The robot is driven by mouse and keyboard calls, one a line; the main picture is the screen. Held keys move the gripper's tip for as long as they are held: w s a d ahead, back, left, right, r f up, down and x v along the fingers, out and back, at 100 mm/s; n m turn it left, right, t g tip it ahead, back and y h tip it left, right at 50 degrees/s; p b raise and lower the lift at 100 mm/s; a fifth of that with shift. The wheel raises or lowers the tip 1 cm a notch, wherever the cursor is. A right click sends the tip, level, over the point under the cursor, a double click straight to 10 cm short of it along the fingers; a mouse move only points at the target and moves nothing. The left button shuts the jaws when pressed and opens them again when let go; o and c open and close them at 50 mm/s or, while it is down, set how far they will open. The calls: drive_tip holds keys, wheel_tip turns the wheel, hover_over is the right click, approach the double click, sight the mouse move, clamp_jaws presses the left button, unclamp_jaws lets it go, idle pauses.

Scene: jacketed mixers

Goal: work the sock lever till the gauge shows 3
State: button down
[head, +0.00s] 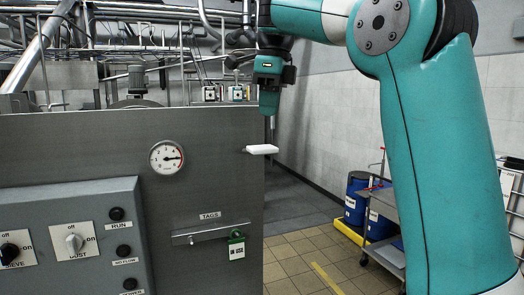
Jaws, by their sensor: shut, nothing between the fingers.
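A round white gauge (167,157) is set in the grey steel panel. Its needle points to the right; the small numerals are hard to read, so I cannot tell the exact value. A white lever handle (262,149) sticks out sideways at the panel's right edge; no label on it can be read.
A control box (95,205) with SIEVE (12,252) and DUST (74,241) knobs is at lower left. A TAGS rail (208,233) carries a green padlock (236,245). Blue drums (357,195) and a grey cart (385,205) stand at right. Tiled floor (300,260) is open between.

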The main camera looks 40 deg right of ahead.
sight(268, 147)
drive_tip(key=shift+w+a+f+b, duration=0.1)
drive_tip(key=shift+w+f+b, duration=0.05)
drive_tip(key=shift+f+b, duration=1.4)
drive_tip(key=shift+w+a+f+b, duration=0.1)
drive_tip(key=shift+f+b, duration=1.3)
drive_tip(key=shift+f, duration=0.15)
wheel_tip(268, 147, down, 4)
drive_tip(key=b, duration=0.3)
drive_tip(key=shift+f+b, duration=0.25)
drive_tip(key=shift+b, duration=0.15)
drive_tip(key=shift+r, duration=0.1)
drive_tip(key=shift+s+d, duration=0.15)
drive_tip(key=shift+s+d+r+p, duration=0.25)
drive_tip(key=shift+s+d, duration=0.15)
drive_tip(key=shift+s, duration=0.15)
drive_tip(key=shift+s+d+r+p, duration=0.2)
drive_tip(key=shift+s+d, duration=0.2)
drive_tip(key=shift+s, duration=0.1)
